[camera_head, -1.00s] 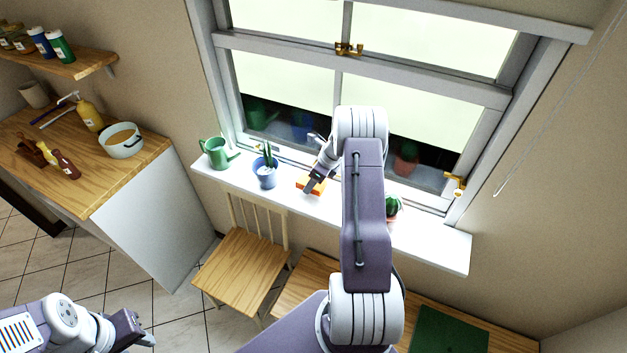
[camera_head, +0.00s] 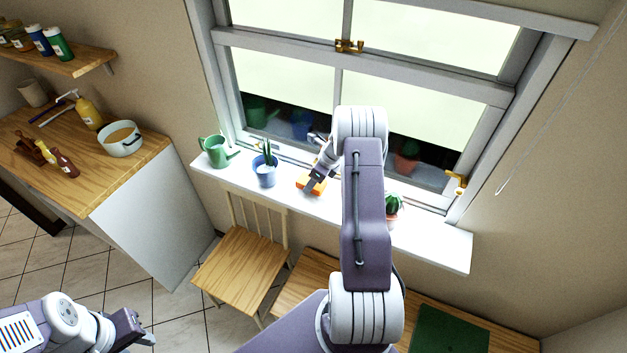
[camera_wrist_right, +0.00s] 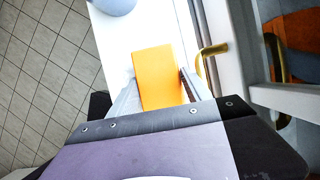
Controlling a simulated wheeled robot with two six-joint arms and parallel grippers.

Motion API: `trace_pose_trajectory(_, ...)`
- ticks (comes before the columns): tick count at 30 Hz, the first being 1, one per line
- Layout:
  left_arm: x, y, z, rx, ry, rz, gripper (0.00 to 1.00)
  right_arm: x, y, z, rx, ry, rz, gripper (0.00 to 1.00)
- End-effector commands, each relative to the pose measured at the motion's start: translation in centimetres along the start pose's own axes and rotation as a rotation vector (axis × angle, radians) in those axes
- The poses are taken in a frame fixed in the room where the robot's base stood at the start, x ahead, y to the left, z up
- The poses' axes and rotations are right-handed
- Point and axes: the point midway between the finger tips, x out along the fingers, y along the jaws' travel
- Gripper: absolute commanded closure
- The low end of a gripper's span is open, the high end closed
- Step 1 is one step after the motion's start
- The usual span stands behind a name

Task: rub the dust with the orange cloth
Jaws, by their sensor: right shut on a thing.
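The orange cloth (camera_head: 316,187) is on the white windowsill (camera_head: 432,246), below the window. My right gripper (camera_head: 312,184) is shut on it and holds it at the sill. In the right wrist view the cloth (camera_wrist_right: 157,68) is a flat-looking orange block between the two fingers. I cannot make out any dust on the sill; part of the sill is hidden behind my right arm. My left gripper (camera_head: 140,334) is low at the left, far from the sill, and its finger gap is not clear.
A blue pot with a plant (camera_head: 264,170) and a green watering can (camera_head: 215,151) stand left of the cloth. A cactus (camera_head: 393,205) stands to the right, partly behind my arm. A brass window handle (camera_wrist_right: 210,53) is close to the gripper. The sill's right end is bare.

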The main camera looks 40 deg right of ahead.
Motion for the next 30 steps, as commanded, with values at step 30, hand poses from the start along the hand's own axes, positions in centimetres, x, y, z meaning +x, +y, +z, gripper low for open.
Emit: trace_pose_trajectory(30,1.1,0.0,0.1,0.000,0.000,0.000,0.64,0.8,3.6,-0.4,0.000,0.000,0.000,0.75)
